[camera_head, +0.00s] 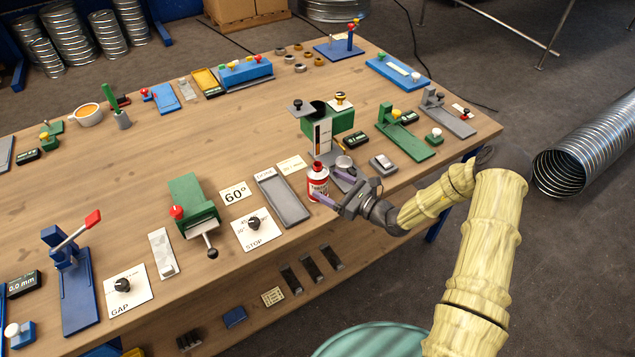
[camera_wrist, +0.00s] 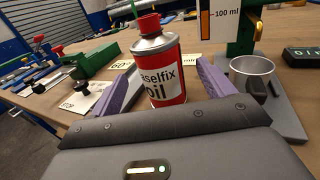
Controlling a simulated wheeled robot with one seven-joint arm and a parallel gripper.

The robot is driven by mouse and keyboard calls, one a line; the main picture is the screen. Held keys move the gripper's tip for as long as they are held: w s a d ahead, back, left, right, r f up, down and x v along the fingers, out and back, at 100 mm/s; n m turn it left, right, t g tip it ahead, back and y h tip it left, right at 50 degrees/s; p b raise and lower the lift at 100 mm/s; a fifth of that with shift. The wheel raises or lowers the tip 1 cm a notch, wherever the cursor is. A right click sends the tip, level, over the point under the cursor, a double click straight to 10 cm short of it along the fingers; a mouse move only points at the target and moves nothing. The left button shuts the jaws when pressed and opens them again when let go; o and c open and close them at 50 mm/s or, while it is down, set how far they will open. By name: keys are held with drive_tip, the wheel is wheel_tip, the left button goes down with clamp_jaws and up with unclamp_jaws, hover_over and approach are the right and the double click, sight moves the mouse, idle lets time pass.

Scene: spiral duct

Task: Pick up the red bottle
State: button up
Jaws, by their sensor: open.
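The red bottle (camera_head: 318,178) stands upright on the wooden table near its right front edge. It has a red cap, a silver shoulder and a white label. My gripper (camera_head: 331,188) reaches in from the right at table height, with one finger on each side of the bottle. In the wrist view my gripper (camera_wrist: 162,90) is open, with the fingers spread around the bottle. I cannot tell whether either finger touches it.
A green dispenser (camera_head: 329,120) with a metal cup (camera_wrist: 252,73) stands just behind and right of the bottle. A grey tray (camera_head: 283,198) lies to its left. A small grey scale-like block (camera_head: 383,163) is to the right.

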sight(317, 179)
drive_tip(key=p+x, duration=0.2)
drive_tip(key=x, duration=0.3)
drive_tip(key=shift+f, duration=0.1)
idle(0.3)
drive_tip(key=c, duration=1.2)
